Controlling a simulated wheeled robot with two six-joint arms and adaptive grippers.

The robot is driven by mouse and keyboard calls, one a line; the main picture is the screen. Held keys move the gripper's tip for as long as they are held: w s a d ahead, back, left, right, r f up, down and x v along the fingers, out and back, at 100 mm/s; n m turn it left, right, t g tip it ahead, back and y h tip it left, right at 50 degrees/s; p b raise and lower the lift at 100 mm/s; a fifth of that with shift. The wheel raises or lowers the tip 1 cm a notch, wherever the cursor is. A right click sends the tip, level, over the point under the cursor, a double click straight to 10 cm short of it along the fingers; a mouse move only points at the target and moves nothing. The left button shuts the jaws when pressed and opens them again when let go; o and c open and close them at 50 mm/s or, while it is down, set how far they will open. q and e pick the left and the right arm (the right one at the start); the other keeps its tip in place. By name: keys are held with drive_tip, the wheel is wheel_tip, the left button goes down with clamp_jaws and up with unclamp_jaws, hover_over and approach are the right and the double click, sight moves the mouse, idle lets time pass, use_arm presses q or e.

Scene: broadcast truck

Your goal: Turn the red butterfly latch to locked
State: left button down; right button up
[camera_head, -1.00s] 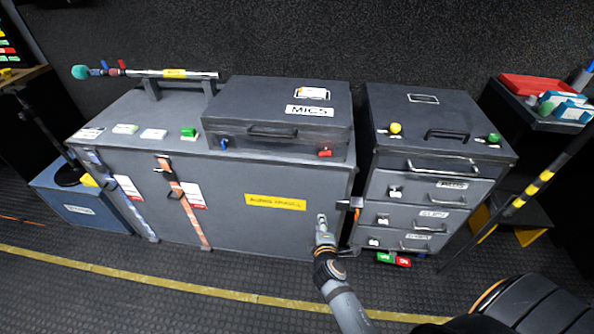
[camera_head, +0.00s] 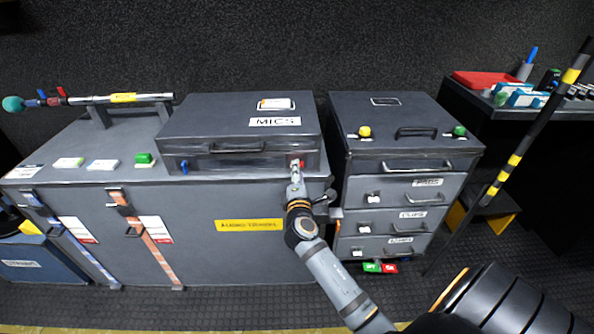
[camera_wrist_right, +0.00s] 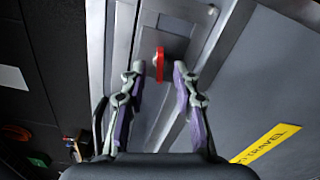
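The red butterfly latch (camera_head: 298,163) is on the front of the dark MICS case (camera_head: 240,132), near its right end. In the right wrist view the latch (camera_wrist_right: 160,64) is a narrow red tab standing on a grey plate. My right gripper (camera_wrist_right: 159,72) has its two fingers apart, one on each side of the red tab, with gaps visible. In the head view my right gripper (camera_head: 295,180) is just below the latch and covers part of it. A blue latch (camera_head: 184,167) is at the left of the same case front. My left gripper is not in view.
The MICS case stands on a large grey trunk (camera_head: 190,225) with a yellow label. A drawer cabinet (camera_head: 395,190) with yellow and green knobs stands close on the right. A striped pole (camera_head: 515,160) leans further right.

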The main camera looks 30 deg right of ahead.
drive_tip(key=shift+w+d, duration=0.3)
drive_tip(key=shift+w, duration=0.15)
drive_tip(key=shift+c, duration=0.4)
clamp_jaws()
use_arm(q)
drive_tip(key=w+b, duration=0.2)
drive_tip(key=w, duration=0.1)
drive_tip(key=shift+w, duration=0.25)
use_arm(e)
drive_tip(key=m, duration=0.3)
